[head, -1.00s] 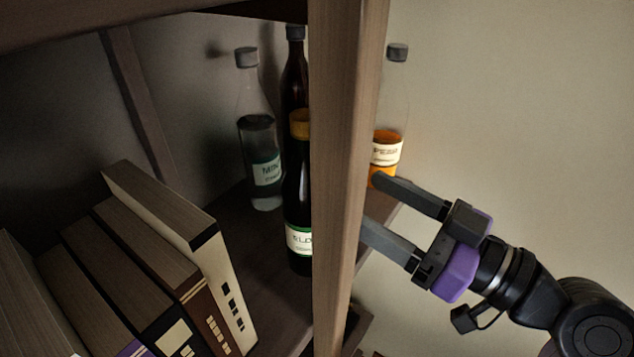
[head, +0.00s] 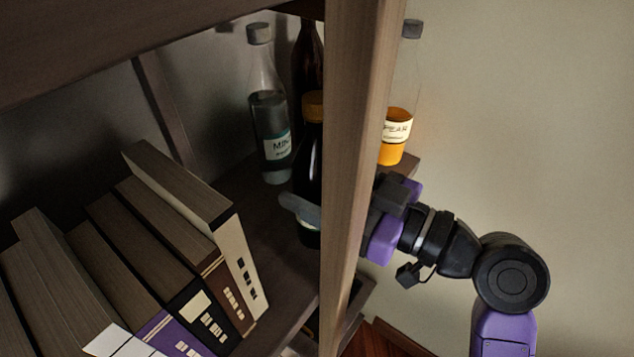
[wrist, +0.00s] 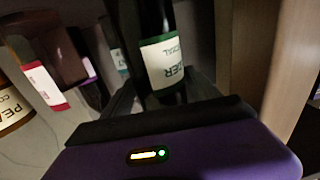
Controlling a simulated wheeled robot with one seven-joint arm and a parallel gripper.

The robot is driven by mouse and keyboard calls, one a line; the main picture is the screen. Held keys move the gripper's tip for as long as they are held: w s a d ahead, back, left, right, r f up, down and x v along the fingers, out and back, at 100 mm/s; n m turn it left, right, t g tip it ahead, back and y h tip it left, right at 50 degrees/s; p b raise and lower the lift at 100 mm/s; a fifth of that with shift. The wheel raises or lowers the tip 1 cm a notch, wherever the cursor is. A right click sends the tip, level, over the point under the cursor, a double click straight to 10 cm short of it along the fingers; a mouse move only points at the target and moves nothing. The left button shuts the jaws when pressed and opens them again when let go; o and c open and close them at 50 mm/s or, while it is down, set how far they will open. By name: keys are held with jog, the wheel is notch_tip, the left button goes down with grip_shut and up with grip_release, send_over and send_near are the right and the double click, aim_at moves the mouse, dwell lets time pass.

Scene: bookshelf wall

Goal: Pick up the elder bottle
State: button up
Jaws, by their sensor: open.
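The elder bottle (head: 312,152) is dark with an amber cap and stands upright on the shelf, partly hidden by the wooden post. In the wrist view the elder bottle (wrist: 162,55) shows its white and green label between the fingers. My gripper (head: 302,208) reaches in from the right behind the post, with one finger showing across the bottle's lower front. In the wrist view my gripper (wrist: 163,92) is open, its fingers on either side of the bottle. I cannot tell whether they touch it.
The wooden post (head: 350,180) stands between the bottles and my arm's side. A mint bottle (head: 270,135) and a dark brown bottle (head: 308,50) stand close behind; a pear bottle (head: 395,135) stands to the right. Several books (head: 190,215) lean at the left.

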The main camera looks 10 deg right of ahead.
jog(key=shift+a, duration=0.1)
grip_shut()
dwell(0.3)
jog(key=shift+r, duration=0.1)
